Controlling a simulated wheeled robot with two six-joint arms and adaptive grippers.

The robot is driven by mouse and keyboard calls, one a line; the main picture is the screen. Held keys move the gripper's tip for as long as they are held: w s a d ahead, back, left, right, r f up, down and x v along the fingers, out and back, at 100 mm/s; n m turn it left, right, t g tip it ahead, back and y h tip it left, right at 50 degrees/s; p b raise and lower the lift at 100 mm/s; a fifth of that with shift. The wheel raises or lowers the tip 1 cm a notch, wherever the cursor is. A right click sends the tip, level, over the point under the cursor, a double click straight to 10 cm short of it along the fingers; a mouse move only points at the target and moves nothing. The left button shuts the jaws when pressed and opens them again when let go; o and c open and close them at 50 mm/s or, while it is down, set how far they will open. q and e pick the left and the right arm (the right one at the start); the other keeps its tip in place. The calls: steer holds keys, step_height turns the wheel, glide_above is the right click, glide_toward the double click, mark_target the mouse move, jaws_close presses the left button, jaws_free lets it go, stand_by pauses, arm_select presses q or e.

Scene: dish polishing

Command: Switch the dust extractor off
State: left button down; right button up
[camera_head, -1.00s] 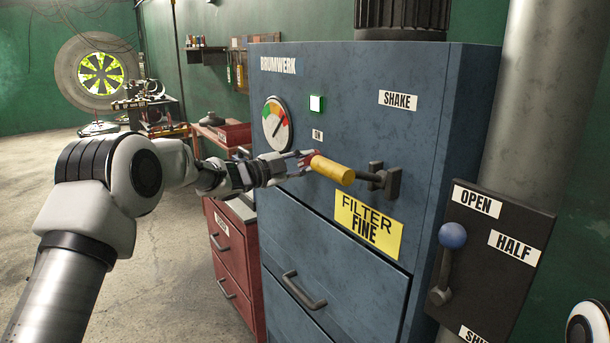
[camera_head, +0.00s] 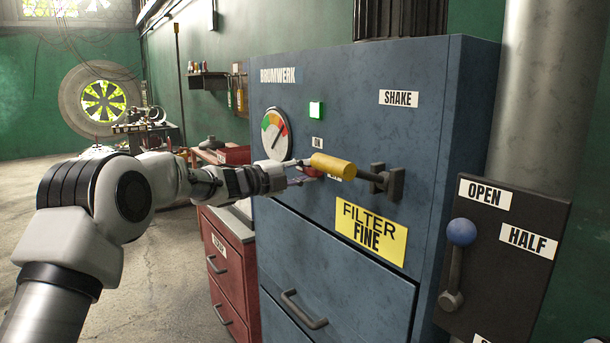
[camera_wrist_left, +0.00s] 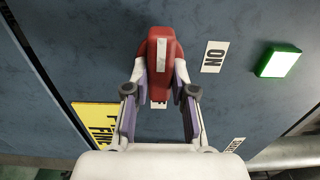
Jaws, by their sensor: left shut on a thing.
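The dust extractor (camera_head: 375,140) is a blue cabinet marked BRUMWERK, with a lit green lamp (camera_head: 316,109). My left gripper (camera_head: 303,171) is at its front, just below the ON label (camera_head: 317,142). In the left wrist view, the gripper (camera_wrist_left: 160,78) is shut on a red switch lever (camera_wrist_left: 161,60) with a white stripe, one finger on each side. The ON label (camera_wrist_left: 214,56) and lit lamp (camera_wrist_left: 278,62) are right of the lever there. A second label under the lever is mostly hidden. My right gripper is out of view.
A yellow handle (camera_head: 333,166) on a dark pivot sticks out close to my left gripper. Below are a FILTER FINE sign (camera_head: 371,231) and a drawer handle (camera_head: 303,310). A blue-knobbed lever (camera_head: 461,232) is at right. A red drawer cabinet (camera_head: 228,270) stands at left.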

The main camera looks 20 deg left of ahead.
arm_select(q)
steer(key=c, duration=1)
jaws_free()
steer(key=shift+d, duration=0.15)
steer(key=shift+o, duration=0.2)
steer(key=v, duration=1.2)
